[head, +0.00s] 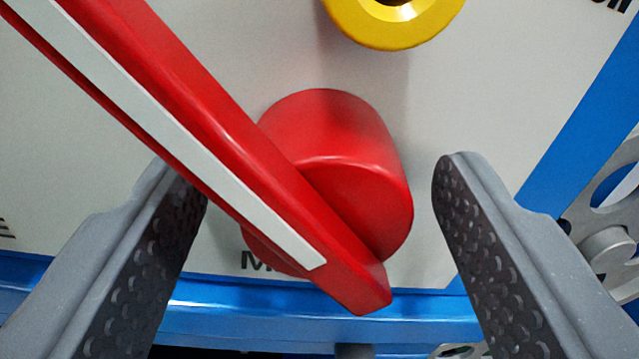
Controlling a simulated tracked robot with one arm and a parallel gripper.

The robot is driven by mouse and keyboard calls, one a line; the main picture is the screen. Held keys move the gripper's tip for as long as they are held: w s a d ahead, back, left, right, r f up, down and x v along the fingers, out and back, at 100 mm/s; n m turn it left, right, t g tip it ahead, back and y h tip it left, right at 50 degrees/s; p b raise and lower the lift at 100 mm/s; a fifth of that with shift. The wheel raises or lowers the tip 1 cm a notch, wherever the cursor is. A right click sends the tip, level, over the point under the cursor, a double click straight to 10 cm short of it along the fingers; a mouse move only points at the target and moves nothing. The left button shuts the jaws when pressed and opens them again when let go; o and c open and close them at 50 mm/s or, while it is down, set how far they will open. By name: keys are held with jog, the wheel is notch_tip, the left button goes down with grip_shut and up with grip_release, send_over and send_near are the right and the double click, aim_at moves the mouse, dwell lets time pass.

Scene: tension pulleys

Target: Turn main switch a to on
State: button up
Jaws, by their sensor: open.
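Main switch a is a large red rotary switch (345,135) on a pale grey panel. Its long red handle with a white stripe (190,135) runs from the upper left down to the lower right of the hub. My gripper (320,180) is open, one grey finger on each side of the hub. The left finger's tip is partly hidden behind the handle; I cannot tell whether they touch. The right finger stands apart from the hub, with a gap. The lettering below the switch is mostly covered, only an "M" shows clearly.
A yellow ring-shaped part (395,25) sits on the panel just above the switch. A blue frame edge (585,110) borders the panel at right and along the bottom (250,310). Grey metal parts (607,250) stand beyond the right edge.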

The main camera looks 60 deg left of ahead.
grip_shut()
jog(key=shift+d, duration=0.1)
jog(key=shift+p, duration=0.3)
